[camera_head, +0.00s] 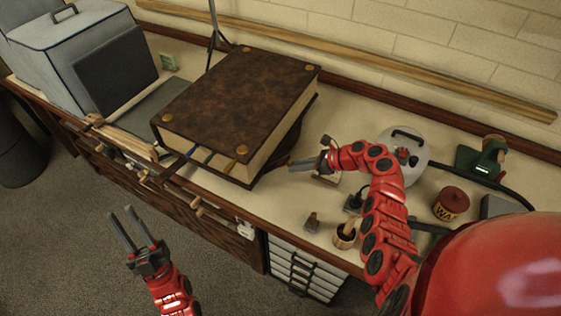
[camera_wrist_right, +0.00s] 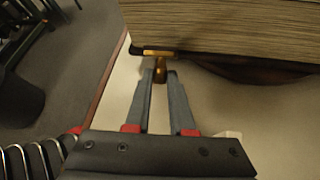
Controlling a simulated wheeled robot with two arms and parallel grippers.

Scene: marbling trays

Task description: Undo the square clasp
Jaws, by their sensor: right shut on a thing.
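A large, thick brown book (camera_head: 240,92) lies closed on the bench, with metal studs at its cover corners. In the right wrist view its page block (camera_wrist_right: 225,25) fills the top, with a flat brass clasp piece (camera_wrist_right: 157,53) at its lower edge. My right gripper (camera_head: 291,165) is at the book's right side. In the wrist view its fingers (camera_wrist_right: 160,77) are closed around a small brass-brown clasp part just below the flat piece. I cannot tell whether the clasp is square or fastened. My left gripper (camera_head: 120,210) is open and empty, in front of the bench.
Coloured ribbons (camera_head: 208,157) hang from the book's front edge. A grey box (camera_head: 75,45) stands at left. Right of my right arm are a round lidded pot (camera_head: 412,168), a wax tin (camera_head: 451,203) and a green device (camera_head: 482,158). Wooden rods (camera_head: 125,138) lie along the bench front.

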